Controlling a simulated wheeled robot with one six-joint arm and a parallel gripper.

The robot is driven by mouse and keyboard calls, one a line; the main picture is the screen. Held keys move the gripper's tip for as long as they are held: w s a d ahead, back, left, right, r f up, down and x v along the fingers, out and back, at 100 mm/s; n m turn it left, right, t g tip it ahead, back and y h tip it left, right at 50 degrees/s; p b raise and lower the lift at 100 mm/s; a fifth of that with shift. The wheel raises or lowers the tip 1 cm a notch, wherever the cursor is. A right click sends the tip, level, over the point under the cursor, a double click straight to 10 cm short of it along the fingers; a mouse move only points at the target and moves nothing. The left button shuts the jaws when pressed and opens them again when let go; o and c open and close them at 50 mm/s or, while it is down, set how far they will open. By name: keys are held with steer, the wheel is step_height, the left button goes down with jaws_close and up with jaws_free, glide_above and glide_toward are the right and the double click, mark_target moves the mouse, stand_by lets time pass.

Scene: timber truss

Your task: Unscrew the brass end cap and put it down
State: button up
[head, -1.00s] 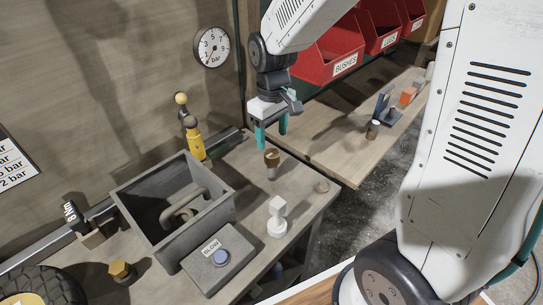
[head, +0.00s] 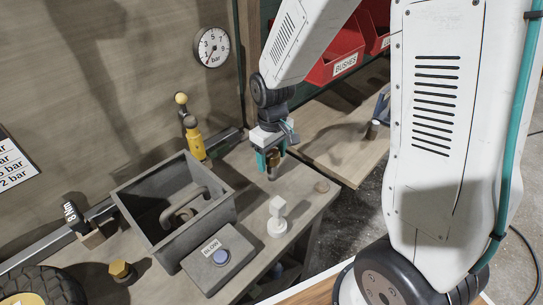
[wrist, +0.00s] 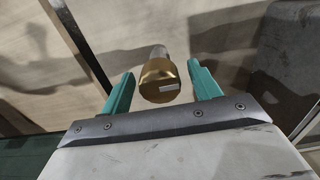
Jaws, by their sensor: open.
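The brass end cap (head: 273,158) tops a short grey post on the right part of the bench, partly hidden by my fingers. In the wrist view the cap (wrist: 160,84) is a round brass cylinder with a small pale mark on its face, and the grey post shows beyond it. My gripper (head: 271,163) has teal fingers and is at the cap. In the wrist view my gripper (wrist: 161,73) is open, with one finger on each side of the cap and a visible gap on both sides.
A grey open box (head: 135,195) with a handle-like part inside stands left of the post. A BLOW button box (head: 218,262), a white fitting (head: 277,218), a flat round disc (head: 321,187) and a brass hex piece (head: 121,271) are on the bench. A yellow-handled tool (head: 196,143) stands behind.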

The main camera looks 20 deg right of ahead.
steer(key=m, duration=1)
steer(key=shift+m, duration=1.1)
